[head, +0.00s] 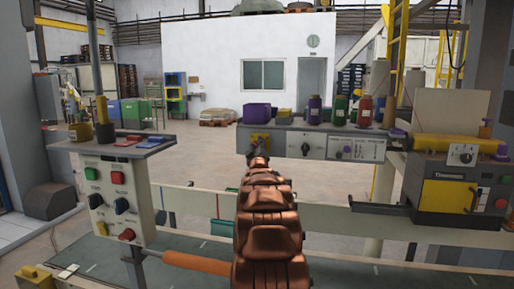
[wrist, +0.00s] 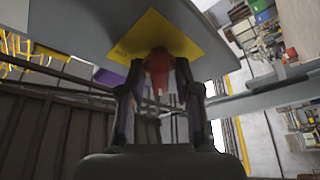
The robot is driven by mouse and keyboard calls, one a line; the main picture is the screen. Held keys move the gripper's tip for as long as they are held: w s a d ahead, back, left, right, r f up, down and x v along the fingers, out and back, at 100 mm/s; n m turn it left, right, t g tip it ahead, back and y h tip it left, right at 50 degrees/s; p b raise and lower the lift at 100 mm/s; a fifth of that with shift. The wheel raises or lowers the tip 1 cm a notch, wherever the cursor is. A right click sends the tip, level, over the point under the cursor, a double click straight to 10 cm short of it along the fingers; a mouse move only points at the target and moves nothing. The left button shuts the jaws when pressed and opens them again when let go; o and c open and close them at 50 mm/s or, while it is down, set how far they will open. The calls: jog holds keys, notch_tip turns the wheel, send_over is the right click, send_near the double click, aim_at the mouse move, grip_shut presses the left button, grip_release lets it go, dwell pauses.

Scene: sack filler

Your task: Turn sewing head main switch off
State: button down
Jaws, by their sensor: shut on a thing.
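A red switch knob (wrist: 158,72) sits on a yellow square plate (wrist: 182,35) on a grey panel in the wrist view. The two dark fingers of my gripper (wrist: 160,92) are closed around the knob, one on each side. In the head view my gripper (head: 258,158) is at the left end of the grey control panel below the shelf, at the yellow plate (head: 260,138). My copper-coloured arm hides much of that spot, and the knob's turned position cannot be read clearly.
A black rotary knob (head: 306,149) is to the right on the same panel. The shelf above holds a purple bin (head: 257,112) and several coloured spools. A button box (head: 115,197) stands at left, and the sewing head (head: 455,185) is at right.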

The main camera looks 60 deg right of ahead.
jog(key=c, duration=1.1)
grip_release()
jog(key=shift+v, duration=6)
